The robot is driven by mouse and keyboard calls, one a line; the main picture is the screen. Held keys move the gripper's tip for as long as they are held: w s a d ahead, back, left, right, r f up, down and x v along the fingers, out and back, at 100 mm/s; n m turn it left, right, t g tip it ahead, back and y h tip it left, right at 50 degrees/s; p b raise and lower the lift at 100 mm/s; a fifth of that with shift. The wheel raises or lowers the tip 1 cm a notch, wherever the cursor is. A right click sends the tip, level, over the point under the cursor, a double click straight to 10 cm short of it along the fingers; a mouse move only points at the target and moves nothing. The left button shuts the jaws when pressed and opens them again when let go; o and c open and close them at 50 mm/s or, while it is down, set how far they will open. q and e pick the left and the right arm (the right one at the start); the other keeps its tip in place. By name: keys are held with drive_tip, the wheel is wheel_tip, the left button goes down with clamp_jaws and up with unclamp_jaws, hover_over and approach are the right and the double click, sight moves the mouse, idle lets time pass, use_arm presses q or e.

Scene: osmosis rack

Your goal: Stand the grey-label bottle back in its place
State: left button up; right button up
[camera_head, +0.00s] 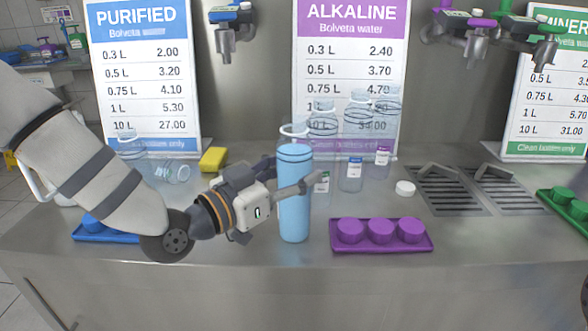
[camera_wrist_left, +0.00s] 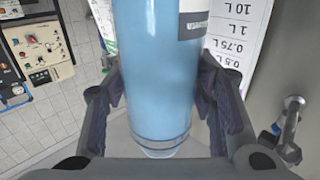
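A light-blue filled bottle (camera_head: 294,205) is upright near the front of the counter, with a clear ring at its top. In the left wrist view the bottle (camera_wrist_left: 158,70) fills the middle and shows a white label with a dark grey band (camera_wrist_left: 194,20) at the upper edge. My left gripper (camera_head: 290,183) has its fingers on both sides of the bottle and looks shut on it. I cannot tell whether the bottle's base touches the counter.
Clear bottles with green, blue (camera_head: 355,172) and purple (camera_head: 382,156) labels stand close behind. A purple tray (camera_head: 381,247) is at right, a blue tray (camera_head: 95,237) at left. A clear bottle (camera_head: 172,173) lies beside a yellow sponge (camera_head: 212,159). A white cap (camera_head: 405,188) lies near the drain grates (camera_head: 450,190).

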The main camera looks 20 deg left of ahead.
use_arm(q)
drive_tip(key=shift+o, duration=1.3)
drive_tip(key=shift+r, duration=0.3)
drive_tip(key=p+v, duration=0.2)
drive_tip(key=v, duration=1)
use_arm(e)
drive_tip(key=shift+t, duration=0.6)
drive_tip(key=w+r, duration=0.3)
